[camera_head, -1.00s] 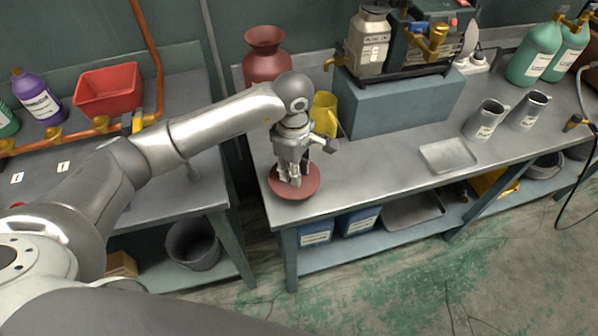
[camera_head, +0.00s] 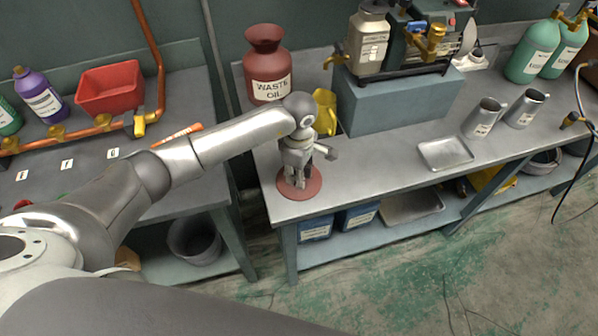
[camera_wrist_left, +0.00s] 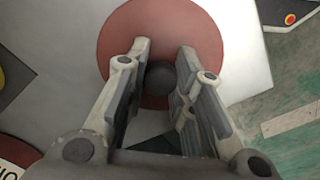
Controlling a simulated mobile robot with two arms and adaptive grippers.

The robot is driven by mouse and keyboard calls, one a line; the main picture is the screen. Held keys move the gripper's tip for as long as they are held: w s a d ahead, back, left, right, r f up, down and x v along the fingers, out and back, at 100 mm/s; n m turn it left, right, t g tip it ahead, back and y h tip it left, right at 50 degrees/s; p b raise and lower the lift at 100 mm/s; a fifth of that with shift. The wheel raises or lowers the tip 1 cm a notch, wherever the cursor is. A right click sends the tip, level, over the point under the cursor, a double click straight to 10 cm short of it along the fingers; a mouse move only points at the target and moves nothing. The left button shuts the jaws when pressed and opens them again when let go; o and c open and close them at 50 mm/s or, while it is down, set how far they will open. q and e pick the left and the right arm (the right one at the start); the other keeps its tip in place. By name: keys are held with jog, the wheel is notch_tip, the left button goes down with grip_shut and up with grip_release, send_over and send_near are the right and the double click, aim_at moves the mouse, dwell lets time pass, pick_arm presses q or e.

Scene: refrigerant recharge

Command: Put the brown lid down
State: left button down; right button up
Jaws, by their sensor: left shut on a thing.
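The brown lid (camera_head: 313,186) is a reddish-brown disc with a dark round knob, at the front left corner of the right-hand bench. It also shows in the left wrist view (camera_wrist_left: 205,28), where it lies over the pale bench top. My left gripper (camera_head: 298,182) points down above it. In the left wrist view, the two fingers (camera_wrist_left: 160,75) are around the knob (camera_wrist_left: 160,78), shut on it. The lid looks flat and on or very close to the bench top; I cannot tell if it touches. My right gripper is not in view.
The red waste oil jar (camera_head: 268,65) stands open behind my gripper, with a yellow jug (camera_head: 325,112) beside it. A blue-grey block (camera_head: 400,100) carries equipment. A shallow metal tray (camera_head: 446,153) lies to the right; the bench between is clear.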

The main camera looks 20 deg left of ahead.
pick_arm(q)
jog(key=c, duration=1.2)
grip_release()
jog(key=shift+c, duration=0.2)
jog(key=shift+r+p, duration=0.2)
jog(key=shift+p, duration=0.15)
jog(key=shift+w+r+b, duration=0.1)
jog(key=shift+r+b, duration=0.2)
jog(key=shift+r, duration=0.05)
notch_tip(320, 180, up, 11)
jog(key=b, duration=0.2)
